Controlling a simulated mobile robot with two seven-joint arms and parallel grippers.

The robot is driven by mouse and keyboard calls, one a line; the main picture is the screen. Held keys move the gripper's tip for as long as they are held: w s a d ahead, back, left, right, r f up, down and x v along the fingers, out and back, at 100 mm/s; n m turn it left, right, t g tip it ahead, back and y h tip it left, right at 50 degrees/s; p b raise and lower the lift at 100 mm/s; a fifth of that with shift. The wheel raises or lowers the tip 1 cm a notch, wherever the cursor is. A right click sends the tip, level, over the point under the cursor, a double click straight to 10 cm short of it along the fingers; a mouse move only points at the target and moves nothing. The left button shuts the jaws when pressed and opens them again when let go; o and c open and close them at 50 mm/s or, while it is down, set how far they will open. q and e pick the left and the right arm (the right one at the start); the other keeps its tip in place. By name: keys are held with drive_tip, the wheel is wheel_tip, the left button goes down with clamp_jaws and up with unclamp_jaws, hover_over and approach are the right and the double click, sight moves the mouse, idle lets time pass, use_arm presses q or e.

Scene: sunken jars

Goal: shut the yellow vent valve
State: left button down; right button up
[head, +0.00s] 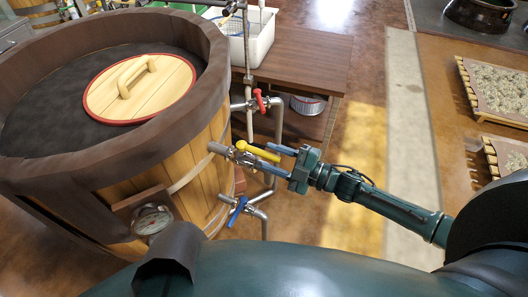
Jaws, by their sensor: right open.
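The yellow vent valve has a yellow lever (258,151) on a short metal pipe (222,150) that sticks out of the wooden tub's side. The lever lies roughly along the pipe and points toward my right gripper. My right gripper (264,155) comes in from the right and is open. Its two bluish fingers reach to either side of the lever's outer end. I cannot tell whether they touch it. My left gripper is not in view.
The wooden tub (184,121) has a round, red-rimmed lid (151,82) on top. A red-handled valve (259,99) is above the yellow one and a blue-handled valve (237,211) below. A dial gauge (152,219) sits at the tub's front. A wooden table (310,58) stands behind.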

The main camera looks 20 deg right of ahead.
sight(247, 148)
drive_tip(key=shift+x, duration=1.5)
clamp_jaws()
